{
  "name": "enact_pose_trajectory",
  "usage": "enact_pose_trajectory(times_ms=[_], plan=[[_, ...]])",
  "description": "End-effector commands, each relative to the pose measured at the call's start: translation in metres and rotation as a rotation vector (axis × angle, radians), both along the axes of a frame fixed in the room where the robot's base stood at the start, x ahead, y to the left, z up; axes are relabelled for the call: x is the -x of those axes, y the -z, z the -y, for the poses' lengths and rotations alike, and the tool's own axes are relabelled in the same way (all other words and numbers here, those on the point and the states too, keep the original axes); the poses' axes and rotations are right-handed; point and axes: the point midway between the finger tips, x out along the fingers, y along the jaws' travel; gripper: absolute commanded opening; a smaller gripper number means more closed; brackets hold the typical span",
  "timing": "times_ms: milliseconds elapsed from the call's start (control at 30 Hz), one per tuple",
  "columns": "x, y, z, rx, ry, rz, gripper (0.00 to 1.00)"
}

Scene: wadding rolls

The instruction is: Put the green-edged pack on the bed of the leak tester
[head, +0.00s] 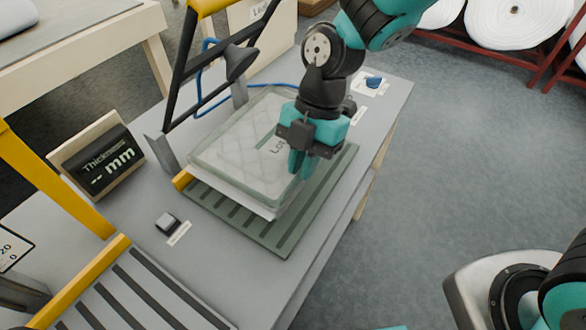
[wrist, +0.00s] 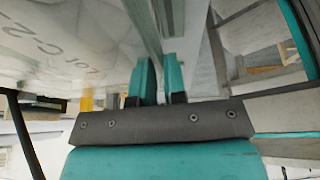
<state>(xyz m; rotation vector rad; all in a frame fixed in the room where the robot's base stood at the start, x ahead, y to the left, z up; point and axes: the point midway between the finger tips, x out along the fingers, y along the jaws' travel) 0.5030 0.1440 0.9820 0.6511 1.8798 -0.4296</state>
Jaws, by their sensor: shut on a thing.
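The green-edged pack (head: 235,155) is a clear, flat pack with quilted white filling and grey-green edges. Its lot lettering also shows in the wrist view, where the pack (wrist: 70,45) fills the upper left. My gripper (head: 298,172) is shut on the pack's right edge; the teal fingers (wrist: 160,82) pinch that edge in the wrist view. The pack lies over a grey-green slatted bed (head: 270,238) with dark stripes, covering its upper part. I cannot tell whether it touches the bed. Another striped bed (head: 150,290) with a yellow bar is at lower left; no visible label identifies the leak tester.
A "Thickness -- mm" display (head: 105,165) stands left of the pack. A dark lamp-like head (head: 240,62) on a frame rises behind it. A small grey block (head: 167,222) sits between the beds. A blue knob (head: 373,82) is at the table's far right.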

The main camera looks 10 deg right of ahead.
Motion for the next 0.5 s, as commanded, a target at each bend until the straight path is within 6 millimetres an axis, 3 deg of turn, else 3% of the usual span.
enact_pose_trajectory(times_ms=[400, 500], plan=[[0.0, 0.054, -0.001, 0.0, -0.001, -0.001, 0.0], [0.0, 0.06, -0.001, 0.0, -0.002, 0.001, 0.0]])
